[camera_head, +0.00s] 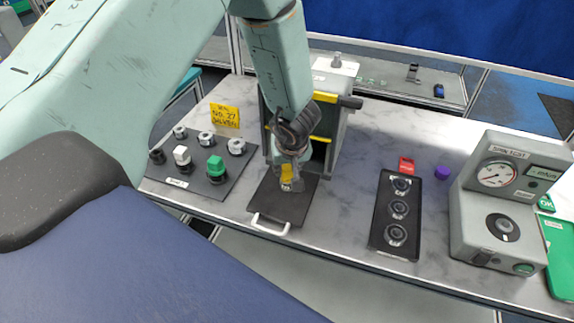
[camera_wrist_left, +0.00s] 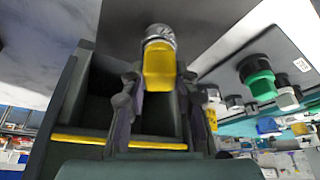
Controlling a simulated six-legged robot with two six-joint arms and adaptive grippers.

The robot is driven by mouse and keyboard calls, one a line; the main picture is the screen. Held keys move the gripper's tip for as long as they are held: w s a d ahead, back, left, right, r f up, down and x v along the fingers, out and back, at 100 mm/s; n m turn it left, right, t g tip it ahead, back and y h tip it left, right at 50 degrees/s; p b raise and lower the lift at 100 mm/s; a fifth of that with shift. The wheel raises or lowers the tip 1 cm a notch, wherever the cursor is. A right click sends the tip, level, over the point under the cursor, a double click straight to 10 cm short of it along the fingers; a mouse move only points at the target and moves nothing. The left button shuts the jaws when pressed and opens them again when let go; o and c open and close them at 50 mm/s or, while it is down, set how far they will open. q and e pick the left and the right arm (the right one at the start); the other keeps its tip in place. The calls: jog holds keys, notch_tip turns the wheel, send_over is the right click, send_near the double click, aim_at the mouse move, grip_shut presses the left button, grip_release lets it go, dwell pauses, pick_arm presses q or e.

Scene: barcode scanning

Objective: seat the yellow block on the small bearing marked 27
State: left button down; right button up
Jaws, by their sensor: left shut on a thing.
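My left gripper (camera_head: 291,167) is shut on the yellow block (camera_head: 287,174), low over a dark pull-out tray (camera_head: 268,203) with a white handle. A small metal bearing ring (camera_head: 293,186) shows right at the block's lower end. In the left wrist view the yellow block (camera_wrist_left: 159,70) is between the two fingers, and the ring (camera_wrist_left: 159,36) is at its far end. The block and ring look in line and touching; I cannot tell how fully the block is seated. No number is readable on the ring. My right gripper is not in view.
A grey cabinet with yellow-edged shelves (camera_head: 322,140) stands just behind the tray. A dark board (camera_head: 222,191) with several bearings, a white block and a green block (camera_head: 215,167) is left. A yellow note (camera_head: 225,116) reads NO.27. A black three-ring tray (camera_head: 384,243) and gauge box (camera_head: 480,236) are right.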

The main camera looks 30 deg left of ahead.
pick_arm(q)
jog(key=shift+f, duration=0.1)
jog(key=c, duration=0.9)
grip_release()
jog(key=shift+c, duration=0.2)
jog(key=o, duration=0.3)
notch_tip(320, 180, up, 3)
jog(key=p, duration=0.3)
jog(key=shift+p, duration=0.3)
notch_tip(320, 180, up, 2)
jog(key=shift+p, duration=0.6)
jog(key=shift+r, duration=1.25)
